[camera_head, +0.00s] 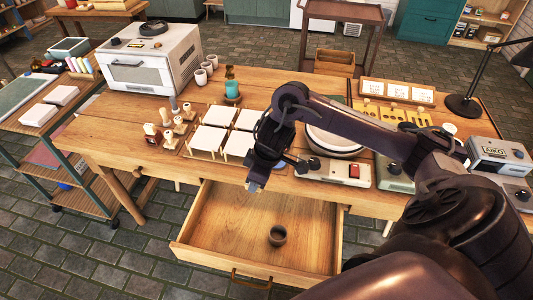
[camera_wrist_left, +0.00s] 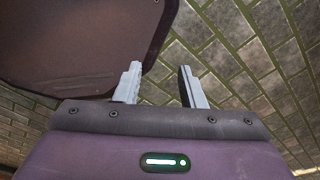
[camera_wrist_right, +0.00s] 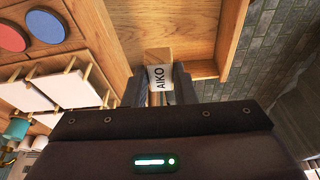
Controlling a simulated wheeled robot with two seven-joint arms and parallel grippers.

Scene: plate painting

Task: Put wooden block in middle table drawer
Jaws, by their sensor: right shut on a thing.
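The wooden block (camera_wrist_right: 158,55), with a white label reading "AIKO", sits between the fingers of my right gripper (camera_wrist_right: 160,92). My right gripper (camera_head: 256,184) is shut on it and shows in the head view over the back left part of the open drawer, by the table's front edge. The block is small and partly hidden there.
The table (camera_head: 120,130) holds white tiles (camera_head: 208,139), wooden stamps (camera_head: 168,138), a white oven (camera_head: 150,60) and a control box (camera_head: 345,172) near the front edge. My right arm hides part of the right side. The drawer floor is mostly clear.

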